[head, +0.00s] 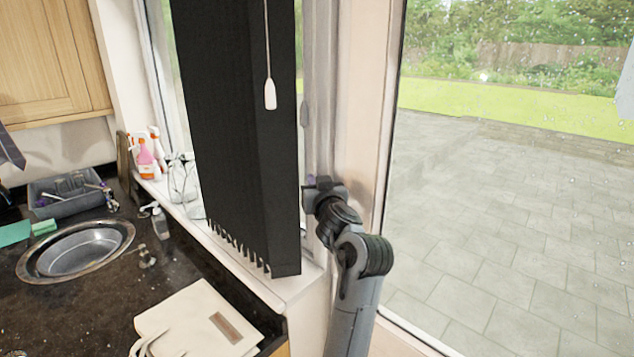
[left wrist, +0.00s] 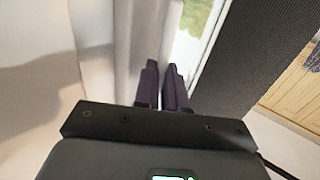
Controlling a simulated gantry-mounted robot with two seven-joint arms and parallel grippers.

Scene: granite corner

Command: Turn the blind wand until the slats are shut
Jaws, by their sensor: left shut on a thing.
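The black blind (head: 225,120) hangs in front of the window at the sink; its lower edge is a row of slat ends. It also shows at the right of the left wrist view (left wrist: 262,75). A thin white cord with a white pull (head: 270,95) hangs before it, apart from my gripper. My left gripper (head: 313,184) is beside the blind's right edge, low by the window post. In the left wrist view its dark fingers (left wrist: 162,85) are nearly together; what is between them is too small to make out. No wand is clearly visible. My right gripper is not in view.
A cream bag-like object (head: 195,325) lies on the dark counter near a round sink (head: 75,250). Glasses (head: 184,180) and spray bottles (head: 148,158) stand on the sill left of the blind. A large glass pane (head: 500,200) is to the right.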

